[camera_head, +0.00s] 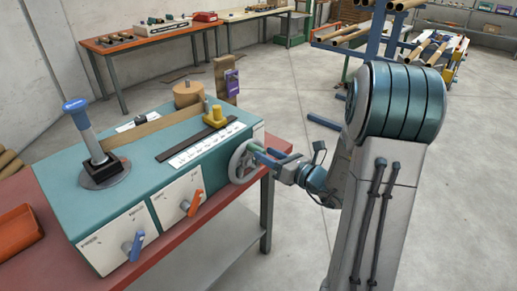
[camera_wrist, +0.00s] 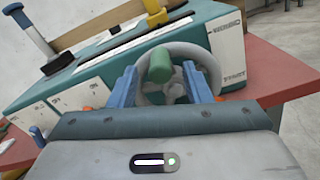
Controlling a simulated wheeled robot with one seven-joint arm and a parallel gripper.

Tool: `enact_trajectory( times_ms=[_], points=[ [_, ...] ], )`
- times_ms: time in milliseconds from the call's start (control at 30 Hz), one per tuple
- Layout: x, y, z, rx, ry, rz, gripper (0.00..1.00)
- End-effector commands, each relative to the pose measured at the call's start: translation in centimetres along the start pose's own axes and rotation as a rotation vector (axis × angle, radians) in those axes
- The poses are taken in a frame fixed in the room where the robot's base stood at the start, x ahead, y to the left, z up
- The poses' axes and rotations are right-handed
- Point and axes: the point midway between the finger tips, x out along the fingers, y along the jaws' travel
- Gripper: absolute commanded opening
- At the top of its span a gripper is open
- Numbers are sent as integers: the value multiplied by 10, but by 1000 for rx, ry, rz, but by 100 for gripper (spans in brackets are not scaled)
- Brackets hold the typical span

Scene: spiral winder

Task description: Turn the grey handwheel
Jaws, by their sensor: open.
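The grey handwheel (camera_head: 236,163) is on the right end of the teal winder box (camera_head: 150,150). In the wrist view the wheel's rim (camera_wrist: 211,62) shows behind a green handle (camera_wrist: 160,64) that sticks out toward the camera. My gripper (camera_head: 265,157) is at the wheel from the right. In the wrist view my gripper (camera_wrist: 159,72) is open, with one blue finger on each side of the green handle. Small gaps seem to show between the fingers and the handle; contact is not clear. The lower part of the wheel is hidden by my gripper.
The winder stands on a red-topped bench (camera_head: 205,222). Its front has a blue lever (camera_head: 134,247) and an orange lever (camera_head: 194,203). A blue-topped post (camera_head: 86,128) and a yellow knob (camera_head: 214,115) stand on top. The floor right of the bench is clear around my arm.

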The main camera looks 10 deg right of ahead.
Motion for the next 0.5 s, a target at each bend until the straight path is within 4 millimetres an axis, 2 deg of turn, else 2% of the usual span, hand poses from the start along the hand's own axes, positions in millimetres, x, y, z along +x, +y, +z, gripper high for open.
enact_trajectory(
  times_ms=[100,200,500],
  points=[
    [21,1,0,0,1,3,44],
    [32,1,0,0,2,2,44],
    [41,0,0,0,1,-1,44]
  ],
)
